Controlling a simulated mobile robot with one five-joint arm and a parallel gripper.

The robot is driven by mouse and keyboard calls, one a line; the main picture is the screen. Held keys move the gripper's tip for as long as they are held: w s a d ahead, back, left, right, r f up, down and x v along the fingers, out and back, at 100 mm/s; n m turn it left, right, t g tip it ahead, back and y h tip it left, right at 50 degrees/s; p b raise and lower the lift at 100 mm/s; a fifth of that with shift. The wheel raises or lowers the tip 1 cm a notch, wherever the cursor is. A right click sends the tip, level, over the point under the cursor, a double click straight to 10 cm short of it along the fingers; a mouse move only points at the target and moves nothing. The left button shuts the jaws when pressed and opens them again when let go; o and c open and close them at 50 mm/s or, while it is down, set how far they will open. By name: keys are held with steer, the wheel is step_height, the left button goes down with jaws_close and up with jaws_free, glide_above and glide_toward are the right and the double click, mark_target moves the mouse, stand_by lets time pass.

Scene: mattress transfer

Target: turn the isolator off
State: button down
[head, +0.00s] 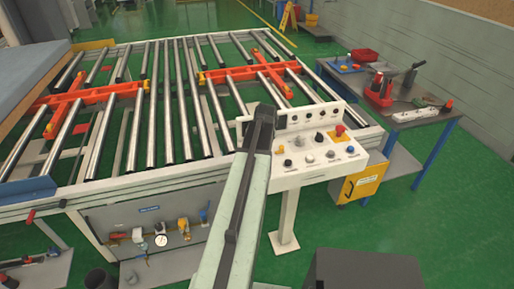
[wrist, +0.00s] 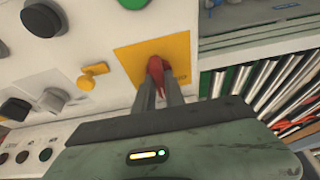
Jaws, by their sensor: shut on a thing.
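The isolator handle (wrist: 156,72) is red and sits on a square yellow plate (wrist: 128,64) on the white control panel in the wrist view. My gripper (wrist: 160,90) has its two dark fingers closed around the handle, one on each side. The handle's lower part is hidden between the fingers, and its exact angle is hard to read. In the head view my arm reaches over the left end of the control panel (head: 318,165), and the handle and plate are hidden behind it.
The panel carries several knobs and buttons, with a small yellow switch (wrist: 92,75) beside the plate and a red button (head: 340,130) at its right end. A roller conveyor (head: 145,110) stands left. A workbench (head: 425,118) with tools stands right.

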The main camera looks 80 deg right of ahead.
steer(key=n, duration=0.1)
steer(key=n+t, duration=0.1)
steer(key=n, duration=0.1)
steer(key=n+y, duration=0.1)
steer(key=n, duration=0.1)
steer(key=shift+s+d+t, duration=0.3)
steer(key=shift+d+t, duration=0.1)
steer(key=shift+n+y, duration=0.7)
steer(key=shift+n, duration=1.2)
steer(key=shift+t, duration=0.3)
steer(key=c, duration=1.4)
jaws_free()
steer(key=shift+a, duration=0.1)
steer(key=shift+r, duration=0.1)
